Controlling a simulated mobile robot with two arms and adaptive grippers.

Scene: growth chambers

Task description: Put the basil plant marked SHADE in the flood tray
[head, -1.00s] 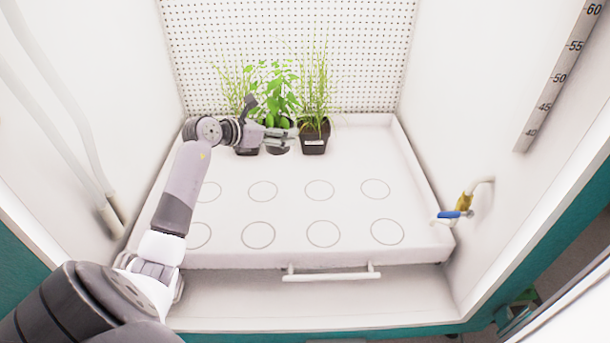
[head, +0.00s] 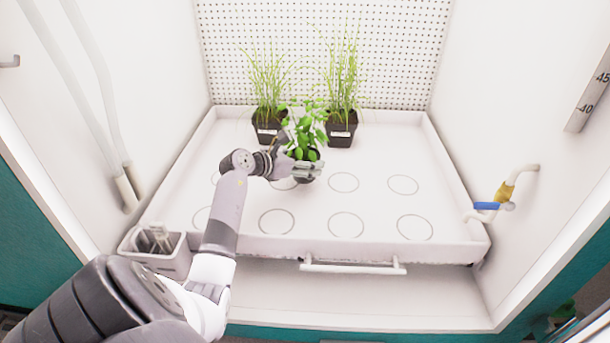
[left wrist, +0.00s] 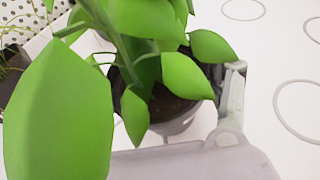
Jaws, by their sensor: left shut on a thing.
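The basil plant (head: 307,127) has broad green leaves and a dark pot. My left gripper (head: 306,170) is shut on its pot, over the flood tray (head: 400,150) near the far row of circles. Leaves and dark soil of the basil plant (left wrist: 165,103) fill much of the left wrist view, with a gripper finger (left wrist: 232,95) beside the pot. The pot's marking is hidden, and I cannot tell whether the pot touches the tray floor. My right gripper is not in view.
Two grassy plants in dark labelled pots, one at left (head: 267,130) and one at right (head: 341,130), stand at the tray's back. Marked circles (head: 345,224) in front are empty. A blue-handled tap (head: 488,206) is at the right and a small caddy (head: 155,248) at the left front.

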